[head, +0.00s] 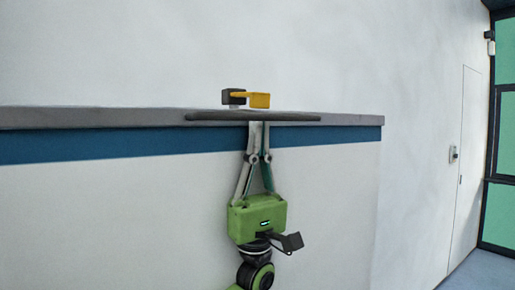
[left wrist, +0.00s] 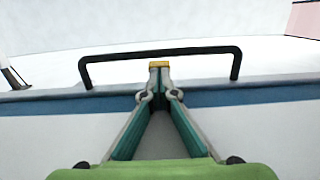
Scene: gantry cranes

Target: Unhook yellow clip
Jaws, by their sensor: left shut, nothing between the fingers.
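The yellow clip (head: 259,100) shows above a dark bar (head: 210,117) at the edge of a grey-topped ledge, with a dark grey block (head: 233,97) at its left. My left gripper (head: 257,126) points up from below, its fingertips shut and empty just under the bar and below the clip. In the left wrist view a small yellow patch of the clip (left wrist: 159,64) shows just past the fingertips (left wrist: 160,80), under the dark bar (left wrist: 205,51). I cannot tell whether the fingertips touch the clip or bar. My right gripper is in neither view.
The grey ledge (head: 60,117) has a blue band (head: 90,145) and white panel below it. A plain white wall is behind it. A door with a handle (head: 453,154) and green-tinted windows (head: 506,145) are at right. The ledge top is clear left of the block.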

